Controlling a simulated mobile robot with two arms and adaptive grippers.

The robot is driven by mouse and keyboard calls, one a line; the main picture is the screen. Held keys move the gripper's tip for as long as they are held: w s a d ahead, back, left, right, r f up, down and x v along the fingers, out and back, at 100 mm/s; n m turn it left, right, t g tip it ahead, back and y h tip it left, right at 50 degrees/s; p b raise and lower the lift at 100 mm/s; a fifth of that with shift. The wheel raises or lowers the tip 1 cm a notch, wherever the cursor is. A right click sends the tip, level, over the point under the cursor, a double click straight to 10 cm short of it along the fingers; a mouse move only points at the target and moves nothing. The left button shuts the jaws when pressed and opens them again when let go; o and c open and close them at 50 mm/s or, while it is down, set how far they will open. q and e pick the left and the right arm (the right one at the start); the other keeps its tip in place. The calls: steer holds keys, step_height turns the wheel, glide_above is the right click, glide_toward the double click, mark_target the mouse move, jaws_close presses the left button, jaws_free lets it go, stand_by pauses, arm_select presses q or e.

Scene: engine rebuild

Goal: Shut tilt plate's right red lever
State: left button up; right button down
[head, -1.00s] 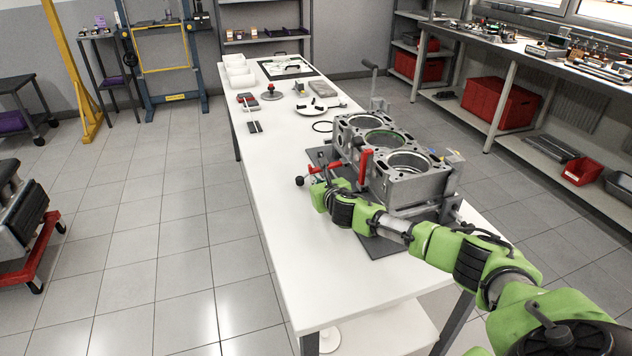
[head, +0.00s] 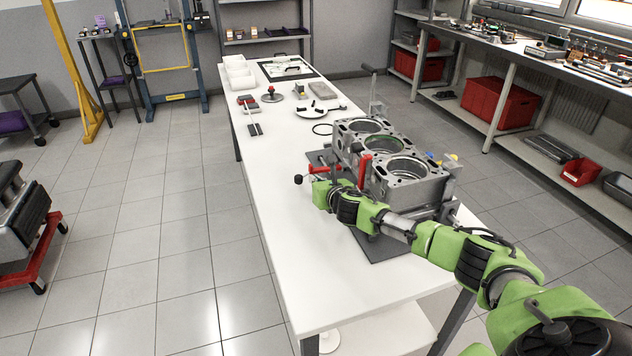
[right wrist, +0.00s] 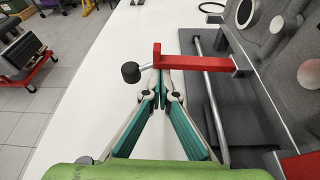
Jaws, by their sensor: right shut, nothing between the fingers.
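The engine block (head: 408,182) sits on the dark tilt plate (head: 378,248) on the white table. One red lever (head: 319,169) with a black knob (head: 298,179) points left, just beyond my right gripper (head: 320,183). Another red lever (head: 365,172) stands upright beside the block. In the right wrist view the red lever (right wrist: 205,63) lies across the picture, its black knob (right wrist: 130,72) at the left. My right gripper's shut, empty fingertips (right wrist: 161,74) are at the lever's left end; contact is unclear. Part of another red piece (right wrist: 302,166) shows lower right. My left gripper is out of view.
A metal rod (right wrist: 208,95) runs alongside the plate in the right wrist view. The table (head: 285,235) is clear left of the plate. A round white dish (head: 317,111) and small parts lie farther back. A workbench (head: 555,68) stands at the right.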

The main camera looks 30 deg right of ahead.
mark_target(312, 166)
steer(key=r+p, duration=0.1)
steer(key=r+m+p, duration=0.1)
steer(key=r+y+p, duration=0.1)
steer(key=shift+d+r+m, duration=0.25)
steer(key=shift+r+m, duration=0.05)
steer(key=shift+r, duration=0.1)
steer(key=shift+s+d+r+m+t+y+p, duration=0.15)
steer(key=shift+d+r+m+p, duration=0.15)
steer(key=shift+r+p, duration=0.4)
steer(key=shift+d+r+m+t+y+p, duration=0.15)
steer(key=shift+d+r+m+p, duration=0.25)
steer(key=shift+p, duration=0.35)
steer(key=shift+a, duration=0.1)
